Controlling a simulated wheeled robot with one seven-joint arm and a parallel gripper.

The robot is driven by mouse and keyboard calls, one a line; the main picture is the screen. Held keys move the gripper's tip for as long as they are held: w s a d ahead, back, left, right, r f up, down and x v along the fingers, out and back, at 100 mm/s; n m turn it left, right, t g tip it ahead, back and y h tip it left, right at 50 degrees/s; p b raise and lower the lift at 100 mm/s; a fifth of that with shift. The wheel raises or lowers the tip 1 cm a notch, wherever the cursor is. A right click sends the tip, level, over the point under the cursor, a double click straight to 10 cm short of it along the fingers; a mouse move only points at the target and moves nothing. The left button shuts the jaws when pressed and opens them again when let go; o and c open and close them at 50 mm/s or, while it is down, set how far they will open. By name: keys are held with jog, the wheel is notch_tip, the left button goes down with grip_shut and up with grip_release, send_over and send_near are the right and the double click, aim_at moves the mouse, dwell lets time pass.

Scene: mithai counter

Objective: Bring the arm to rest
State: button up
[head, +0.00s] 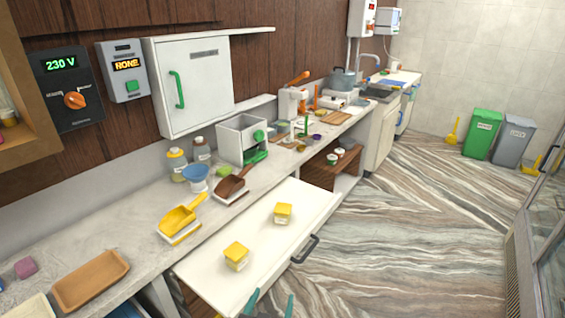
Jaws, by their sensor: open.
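My gripper (271,304) shows only at the bottom edge of the head view, as two teal fingertips standing apart. It is open, with nothing seen between the tips. The tips are beside the near end of a pulled-out white drawer or shelf (255,217) with a dark handle (305,249). Two small yellow-topped boxes, one nearer (236,256) and one farther (283,213), stand on that white surface, apart from the fingertips. The rest of my arm is out of view.
The counter (110,240) holds a yellow scoop (182,218), a brown scoop (232,184), a tan tray (91,280) and jars (177,164). A white wall cabinet (195,85) hangs above. The striped floor (400,230) is clear to the right; bins (482,134) stand far back.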

jog(key=s+a+f+n+y, duration=0.1)
jog(key=s+f, duration=0.2)
jog(key=s, duration=0.7)
jog(key=s+a+f+y, duration=0.15)
jog(key=s+f, duration=0.25)
jog(key=s, duration=0.6)
jog(key=s+d+r, duration=0.2)
jog(key=s+r, duration=0.1)
jog(key=s, duration=0.6)
jog(key=s+d+r+n+t, duration=0.1)
jog(key=s+d+r, duration=0.2)
jog(key=s, duration=0.6)
jog(key=shift+s+d+r+t, duration=0.15)
jog(key=shift+d+t, duration=0.05)
jog(key=shift+t, duration=0.1)
